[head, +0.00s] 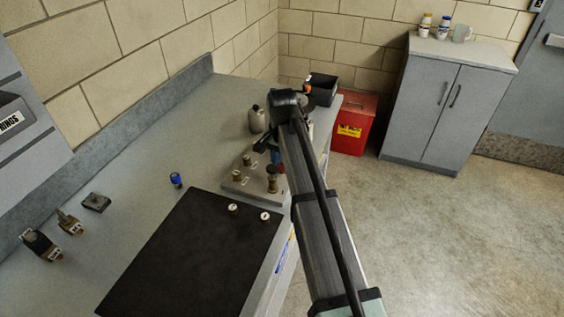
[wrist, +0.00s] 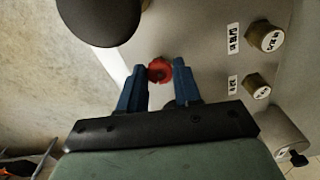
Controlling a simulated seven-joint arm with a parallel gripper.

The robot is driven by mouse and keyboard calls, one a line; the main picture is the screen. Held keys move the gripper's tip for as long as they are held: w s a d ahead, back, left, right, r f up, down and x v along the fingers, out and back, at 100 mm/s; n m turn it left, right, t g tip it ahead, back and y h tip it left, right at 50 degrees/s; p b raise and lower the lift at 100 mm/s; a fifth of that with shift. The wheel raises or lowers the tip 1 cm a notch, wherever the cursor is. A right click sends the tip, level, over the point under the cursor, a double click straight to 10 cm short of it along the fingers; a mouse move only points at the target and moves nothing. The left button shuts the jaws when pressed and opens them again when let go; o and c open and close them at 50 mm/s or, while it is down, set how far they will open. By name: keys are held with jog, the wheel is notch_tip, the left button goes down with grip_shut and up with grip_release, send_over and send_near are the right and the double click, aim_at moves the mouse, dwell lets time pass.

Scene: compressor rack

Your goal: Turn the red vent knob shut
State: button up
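The red vent knob (wrist: 160,71) shows in the wrist view between the two blue fingertips of my gripper (wrist: 160,68). One finger is on each side of it, very close to its edges. I cannot tell whether they touch it or are clamped on it. In the head view, my gripper (head: 276,159) is low over the grey fitting plate (head: 238,188), mostly hidden by my arm. A bit of red beside the fingers there appears to be the knob. The knob's turn position is not readable.
Brass fittings (wrist: 265,36) with white labels stand right of the knob; another (wrist: 257,86) is nearer. A dark rounded object (wrist: 100,18) is close at upper left. On the bench are a black mat (head: 190,255), a blue-capped piece (head: 176,180) and a grey bottle (head: 257,120).

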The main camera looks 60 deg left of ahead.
aim_at(282, 166)
jog(key=o, duration=0.4)
notch_tip(282, 166, up, 14)
dwell(0.7)
jog(key=shift+f, duration=0.1)
dwell(0.4)
